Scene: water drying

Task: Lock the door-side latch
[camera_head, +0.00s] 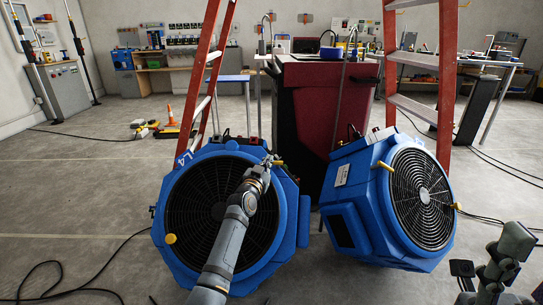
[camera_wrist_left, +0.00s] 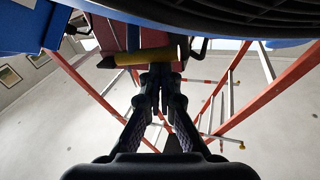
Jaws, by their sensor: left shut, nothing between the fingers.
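Two blue drum fans stand on the floor, the left fan (camera_head: 287,245) and the right fan (camera_head: 345,205). In the left wrist view a yellow latch handle (camera_wrist_left: 150,57) lies across, just beyond the tips of my left gripper (camera_wrist_left: 161,78); whether they touch I cannot tell. The fingers are together and empty. In the head view the left gripper (camera_head: 268,163) is at the left fan's upper right rim and hides part of it. Other yellow handles show at the left fan's lower left (camera_head: 170,239) and on the right fan (camera_head: 384,165). My right arm shows at bottom right; its gripper's state is unclear.
Red ladder legs (camera_head: 205,85) rise behind the left fan, and a red ladder (camera_head: 447,80) stands behind the right fan. A dark red cabinet (camera_head: 310,100) is between them. Black cables (camera_head: 90,260) cross the floor at left. An orange cone (camera_head: 171,117) stands farther back.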

